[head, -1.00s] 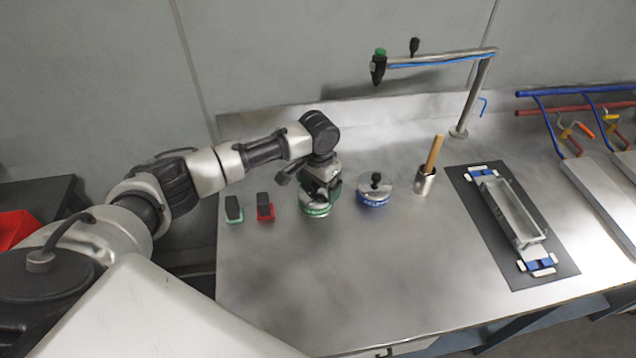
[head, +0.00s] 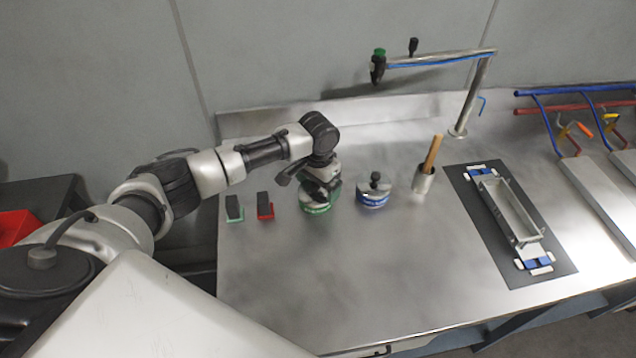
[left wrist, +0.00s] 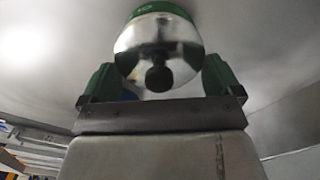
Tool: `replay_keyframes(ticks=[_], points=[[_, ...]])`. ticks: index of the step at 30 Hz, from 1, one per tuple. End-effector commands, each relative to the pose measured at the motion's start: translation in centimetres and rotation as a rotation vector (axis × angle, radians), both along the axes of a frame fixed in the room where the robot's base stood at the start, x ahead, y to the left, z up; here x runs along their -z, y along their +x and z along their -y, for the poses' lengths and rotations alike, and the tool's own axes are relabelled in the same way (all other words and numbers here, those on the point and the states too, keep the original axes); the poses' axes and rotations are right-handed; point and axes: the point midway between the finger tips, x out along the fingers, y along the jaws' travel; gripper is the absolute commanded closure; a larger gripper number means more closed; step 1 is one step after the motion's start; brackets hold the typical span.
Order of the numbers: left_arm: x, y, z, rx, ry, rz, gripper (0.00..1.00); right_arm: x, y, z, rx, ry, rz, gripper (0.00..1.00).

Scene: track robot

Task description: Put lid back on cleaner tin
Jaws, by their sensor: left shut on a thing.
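The cleaner tin (head: 318,208) with a green band stands on the steel worktop, under my left gripper (head: 322,192). In the left wrist view, a shiny silver lid (left wrist: 135,45) with a dark round knob (left wrist: 158,78) lies between the green fingers of my left gripper (left wrist: 160,80). The fingers are shut on the lid's sides. The green band (left wrist: 165,9) shows just beyond the lid, so the lid is at the tin's top. Whether it is fully seated I cannot tell. My right gripper is not in view.
A blue-banded tin (head: 373,196) with a black-knobbed lid stands just right. Left are a green-based block (head: 234,207) and a red-based block (head: 265,206). A metal cup (head: 423,180) holds a wooden handle. A tray on a dark mat (head: 475,215) lies right. The front worktop is clear.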

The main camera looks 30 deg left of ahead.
Motion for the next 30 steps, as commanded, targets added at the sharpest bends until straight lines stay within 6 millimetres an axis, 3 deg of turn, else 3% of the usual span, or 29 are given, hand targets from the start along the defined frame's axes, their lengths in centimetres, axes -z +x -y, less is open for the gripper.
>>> replay_keyframes(ticks=[27,28,30], points=[[0.07,-0.02,-0.04,0.000,0.000,0.000,0.30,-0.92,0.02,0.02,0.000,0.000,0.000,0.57],[0.07,-0.03,-0.03,0.000,0.000,0.000,0.04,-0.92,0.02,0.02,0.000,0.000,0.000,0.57],[0.06,-0.02,-0.03,0.000,0.000,0.000,0.00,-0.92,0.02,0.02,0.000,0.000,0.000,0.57]])
